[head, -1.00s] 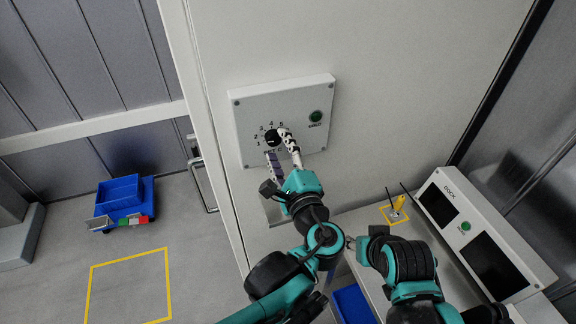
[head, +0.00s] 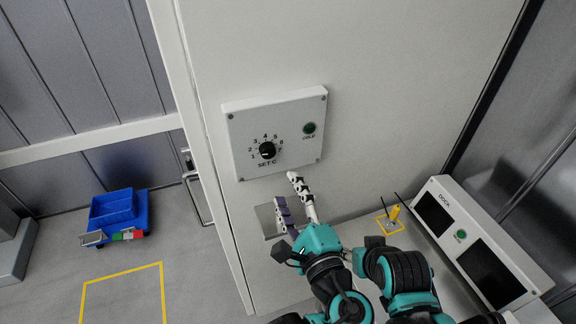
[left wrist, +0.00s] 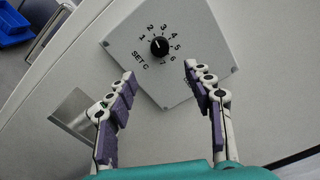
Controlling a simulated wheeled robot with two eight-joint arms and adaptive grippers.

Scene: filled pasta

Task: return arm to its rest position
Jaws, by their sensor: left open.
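My left gripper (head: 294,194) is open and empty in the head view, below the dial panel and apart from it. Its two purple-padded fingers also show spread apart in the left wrist view (left wrist: 158,75). The white panel (head: 240,116) on the wall carries a black knob (head: 267,150) with numbers around it, marked "SET C", and a green button (head: 309,128). In the left wrist view the knob (left wrist: 159,46) lies beyond the fingertips, with nothing touching it.
A white dock console (head: 451,191) with two dark screens stands at the right. A yellow item (head: 394,212) stands in a marked square. A blue bin cart (head: 118,214) is on the floor at left, near a yellow floor outline (head: 122,273). A door handle (head: 198,197) sticks out left of the panel.

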